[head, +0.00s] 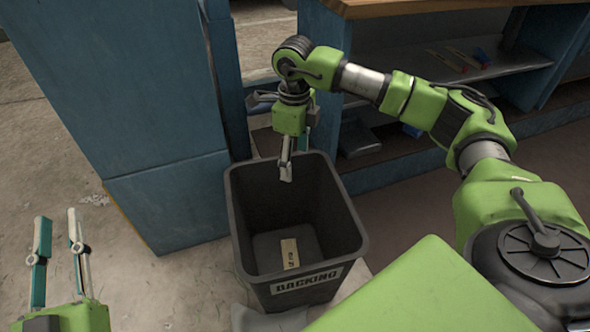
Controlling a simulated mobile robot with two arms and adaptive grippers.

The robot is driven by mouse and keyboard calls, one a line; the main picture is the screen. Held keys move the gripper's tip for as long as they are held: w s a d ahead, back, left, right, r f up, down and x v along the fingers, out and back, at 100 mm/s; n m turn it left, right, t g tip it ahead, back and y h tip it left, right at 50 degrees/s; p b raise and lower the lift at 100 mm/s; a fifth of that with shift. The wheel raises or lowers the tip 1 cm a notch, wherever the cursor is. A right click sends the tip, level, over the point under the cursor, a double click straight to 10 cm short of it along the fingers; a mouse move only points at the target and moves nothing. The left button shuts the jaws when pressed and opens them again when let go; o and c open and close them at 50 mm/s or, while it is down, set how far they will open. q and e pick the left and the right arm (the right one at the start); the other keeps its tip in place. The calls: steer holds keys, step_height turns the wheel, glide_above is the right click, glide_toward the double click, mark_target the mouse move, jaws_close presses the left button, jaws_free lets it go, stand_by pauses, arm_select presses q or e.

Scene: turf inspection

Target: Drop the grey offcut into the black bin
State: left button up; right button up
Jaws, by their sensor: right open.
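The black bin (352,235) stands open and upright in the middle of the head view, with a pale label on its front. A small tan piece with dark marks (290,254) shows inside, low down; I cannot tell whether it is loose or a label. A light grey flat thing (268,320) lies at the foot of the bin, cut off by the frame; I cannot tell whether it is the grey offcut. My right gripper (294,160) points down at the bin's far rim, open, with nothing visible in it. My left gripper (58,240) is open and empty at the lower left.
A blue cabinet (140,110) stands left of and behind the bin. A blue workbench with a wooden top (420,6) and shelves (480,65) holding several small items stands behind my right arm. Concrete floor (130,270) is clear between my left gripper and the bin.

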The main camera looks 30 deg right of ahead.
step_height(320, 180, up, 6)
steer(key=shift+f, duration=0.1)
steer(key=shift+a, duration=0.1)
stand_by(0.5)
